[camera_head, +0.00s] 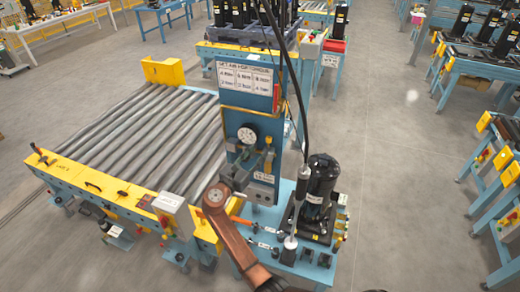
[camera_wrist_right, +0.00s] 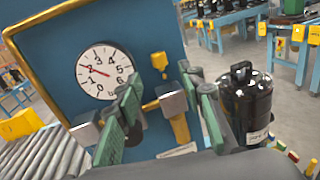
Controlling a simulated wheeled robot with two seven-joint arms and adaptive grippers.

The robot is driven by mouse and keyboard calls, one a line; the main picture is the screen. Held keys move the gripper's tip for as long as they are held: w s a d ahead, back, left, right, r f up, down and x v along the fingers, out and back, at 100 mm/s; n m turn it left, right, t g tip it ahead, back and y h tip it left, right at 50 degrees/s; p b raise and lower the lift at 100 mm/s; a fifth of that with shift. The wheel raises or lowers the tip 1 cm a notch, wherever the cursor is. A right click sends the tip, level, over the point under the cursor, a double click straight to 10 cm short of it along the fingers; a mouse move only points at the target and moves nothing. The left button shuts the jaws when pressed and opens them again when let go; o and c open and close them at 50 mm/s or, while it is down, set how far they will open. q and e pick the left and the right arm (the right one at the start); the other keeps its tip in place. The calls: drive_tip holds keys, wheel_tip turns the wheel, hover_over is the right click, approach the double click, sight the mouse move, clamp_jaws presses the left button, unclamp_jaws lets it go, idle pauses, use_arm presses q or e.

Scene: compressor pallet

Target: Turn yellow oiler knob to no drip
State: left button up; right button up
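A small yellow knob (camera_wrist_right: 159,60) sits on the panel, right of the gauge. Below it are a grey block (camera_wrist_right: 172,98) and a yellow lever-like part (camera_wrist_right: 181,129); I cannot tell which yellow part is the oiler knob. My right gripper (camera_wrist_right: 163,93) has green-padded fingers spread apart, one on each side of the grey block and beneath the yellow knob. Contact cannot be told. My left gripper is not in view.
A black compressor (camera_head: 318,190) stands just right of the panel, also in the wrist view (camera_wrist_right: 245,105). A roller conveyor (camera_head: 150,130) lies to the left. Open floor (camera_head: 405,190) is at right.

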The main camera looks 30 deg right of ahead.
sight(269, 141)
drive_tip(key=shift+s+a, duration=0.15)
drive_tip(key=shift+a, duration=0.1)
drive_tip(key=d+m+t+y+p, duration=0.1)
drive_tip(key=m+p, duration=0.1)
drive_tip(key=m, duration=0.2)
drive_tip(key=d+m+t+y+p, duration=0.1)
drive_tip(key=d+m+p, duration=0.1)
drive_tip(key=m, duration=0.2)
drive_tip(key=d+m+t+y+p, duration=0.1)
drive_tip(key=m+t+p, duration=0.1)
drive_tip(key=m+p, duration=0.1)
drive_tip(key=shift+d+r+m, duration=0.2)
drive_tip(key=shift+r+m, duration=0.05)
drive_tip(key=shift+m, duration=0.15)
drive_tip(key=w+d+m+t+y+p, duration=0.1)
drive_tip(key=m+y+p, duration=0.1)
drive_tip(key=m, duration=0.3)
drive_tip(key=w+d+m+t+y+p, duration=0.1)
drive_tip(key=m+y+p, duration=0.1)
drive_tip(key=m+p, duration=0.2)
drive_tip(key=w+d+m+t+y+p, duration=0.1)
drive_tip(key=m+y+p, duration=0.1)
drive_tip(key=m, duration=0.4)
drive_tip(key=shift+w+d+m+t+p, duration=0.1)
drive_tip(key=shift+d+m+t+p, duration=0.3)
drive_tip(key=shift+p, duration=0.25)
